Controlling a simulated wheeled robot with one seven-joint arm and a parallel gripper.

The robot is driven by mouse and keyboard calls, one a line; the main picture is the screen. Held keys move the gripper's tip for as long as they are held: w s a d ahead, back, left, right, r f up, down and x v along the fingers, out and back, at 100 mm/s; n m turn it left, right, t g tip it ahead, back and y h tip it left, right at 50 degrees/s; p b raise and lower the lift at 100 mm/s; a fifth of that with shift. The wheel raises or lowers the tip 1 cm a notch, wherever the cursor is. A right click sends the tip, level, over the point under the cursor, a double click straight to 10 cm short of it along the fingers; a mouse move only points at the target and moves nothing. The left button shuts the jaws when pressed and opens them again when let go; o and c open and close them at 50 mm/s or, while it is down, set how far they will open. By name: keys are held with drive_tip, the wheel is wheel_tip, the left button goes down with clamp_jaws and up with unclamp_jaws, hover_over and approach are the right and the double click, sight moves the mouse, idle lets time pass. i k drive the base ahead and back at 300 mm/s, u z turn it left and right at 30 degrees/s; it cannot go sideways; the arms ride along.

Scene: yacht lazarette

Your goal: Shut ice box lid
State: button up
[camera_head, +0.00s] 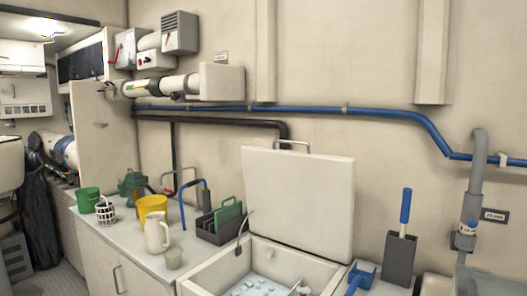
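The ice box lid (297,200) is a flat cream panel with a metal handle (277,145) along its top edge. It stands open, nearly upright, hinged at the back of the ice box and close to the wall. The ice box (207,283) is an open cream compartment set in the counter, with pale ice-like pieces (262,288) inside. A thin dark hooked piece stands at its left rim. The front of the box is cut off by the bottom of the picture. My gripper is not in view.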

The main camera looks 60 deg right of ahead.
sight(304, 201)
drive_tip(key=i, duration=0.7)
drive_tip(key=z, duration=2.45)
drive_tip(key=k, duration=0.55)
drive_tip(key=u, duration=1)
drive_tip(key=i, duration=1.15)
drive_tip(key=z, duration=0.75)
